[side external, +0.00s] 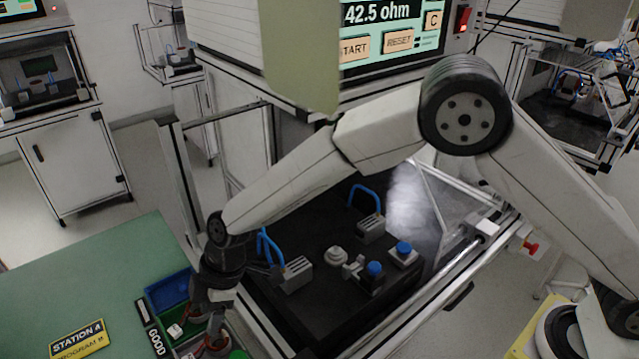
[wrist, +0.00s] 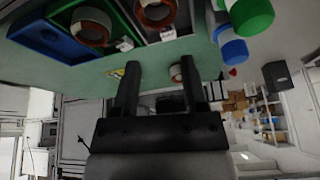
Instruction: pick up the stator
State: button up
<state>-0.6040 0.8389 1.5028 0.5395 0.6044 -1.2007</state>
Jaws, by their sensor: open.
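Several stators show as copper-coloured rings. My gripper (wrist: 160,76) is open, with nothing visibly held. In the side view my gripper (side external: 213,308) points down over the bins, close to a stator (side external: 212,346) that it partly hides.
The blue bin (side external: 167,291) and a GOOD label (side external: 156,343) are on the green table (side external: 100,280). Green (wrist: 251,15) and blue (wrist: 235,53) cylinders stand beside the bins. A dark test fixture plate (side external: 315,310) with clamps and blue knobs lies right of my gripper.

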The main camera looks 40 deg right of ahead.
aim_at(204, 345)
jog(key=shift+x, duration=1.2)
jog(key=shift+f, duration=0.1)
jog(key=shift+x, duration=2.5)
jog(key=shift+d, duration=0.1)
grip_shut()
